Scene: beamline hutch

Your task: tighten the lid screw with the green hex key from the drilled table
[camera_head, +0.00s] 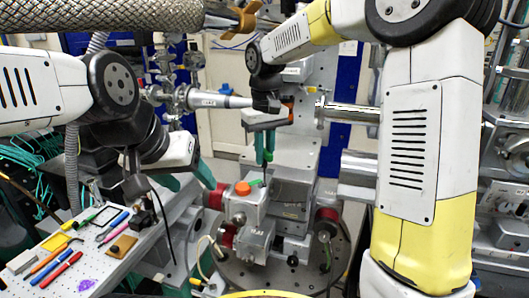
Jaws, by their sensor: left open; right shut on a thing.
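My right gripper (265,160) reaches down from the upper middle with its teal fingers shut on a thin tool. The tool looks like the hex key, mostly hidden between the fingers; a thin dark shaft (265,175) shows below them. Under it is a grey metal box (252,205) with an orange-red knob (242,188) on top. A small green patch shows on the box top beside the shaft. The lid screw is too small to make out, and I cannot tell whether the shaft touches it. My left gripper (187,180) is open and empty, above the drilled table's right edge.
A round drilled plate (265,275) lies under the box. Metal cylinders and a beam pipe crowd around it.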

